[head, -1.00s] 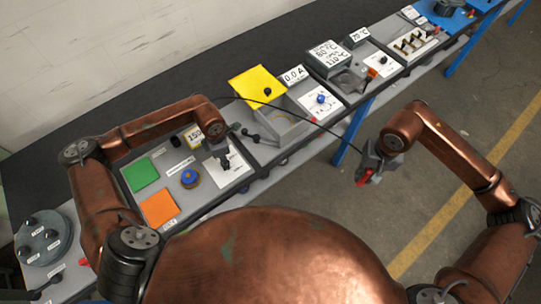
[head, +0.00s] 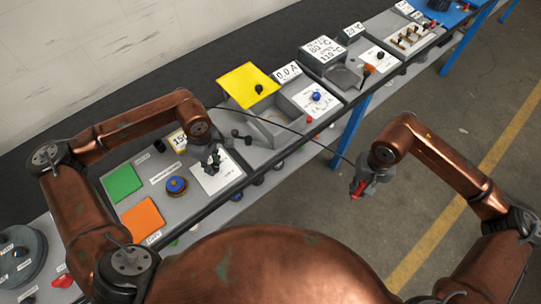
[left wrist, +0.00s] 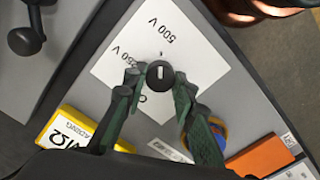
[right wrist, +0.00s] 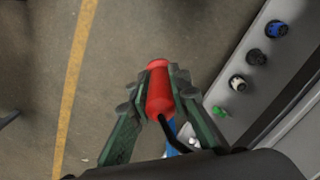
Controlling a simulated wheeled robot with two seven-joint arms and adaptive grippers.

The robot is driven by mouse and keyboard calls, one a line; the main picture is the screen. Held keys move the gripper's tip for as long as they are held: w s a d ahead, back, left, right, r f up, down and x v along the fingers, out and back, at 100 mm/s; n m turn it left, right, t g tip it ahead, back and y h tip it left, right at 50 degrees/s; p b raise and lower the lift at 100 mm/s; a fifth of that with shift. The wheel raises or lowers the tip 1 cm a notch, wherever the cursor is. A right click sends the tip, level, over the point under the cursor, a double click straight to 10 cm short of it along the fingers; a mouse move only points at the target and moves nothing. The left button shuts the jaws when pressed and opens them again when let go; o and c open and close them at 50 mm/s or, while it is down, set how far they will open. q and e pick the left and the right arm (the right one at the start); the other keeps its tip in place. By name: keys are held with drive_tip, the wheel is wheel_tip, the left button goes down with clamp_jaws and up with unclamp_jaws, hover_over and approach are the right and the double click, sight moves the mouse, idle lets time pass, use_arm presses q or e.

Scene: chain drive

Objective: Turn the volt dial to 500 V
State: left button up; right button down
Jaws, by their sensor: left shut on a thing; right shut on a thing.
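The volt dial is a black round knob (left wrist: 160,74) with a short white mark, standing on a white card (left wrist: 124,62) printed with "500 V", "250 V" and a partly hidden "0". In the left wrist view the white mark points roughly toward the "500 V" side; its exact alignment is hard to tell. My left gripper (left wrist: 159,82) is shut on the knob, one finger on each side. It also shows in the head view (head: 212,163) over the card. My right gripper (right wrist: 161,85) is shut on a red handle (right wrist: 159,92) with a black cable, held out over the floor.
Around the card are a blue knob (head: 176,185), a green square (head: 122,183), an orange square (head: 143,218) and a yellow-edged meter (head: 178,141). A yellow-lidded box (head: 248,86) stands beyond. A black cable hangs across the bench edge toward my right gripper.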

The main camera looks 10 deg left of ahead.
sight(213, 166)
use_arm(q)
drive_tip(key=shift+w+m, duration=0.1)
drive_tip(key=shift+m, duration=0.3)
drive_tip(key=o, duration=1.2)
drive_tip(key=shift+c, duration=0.2)
wheel_tip(213, 166, up, 12)
idle(0.3)
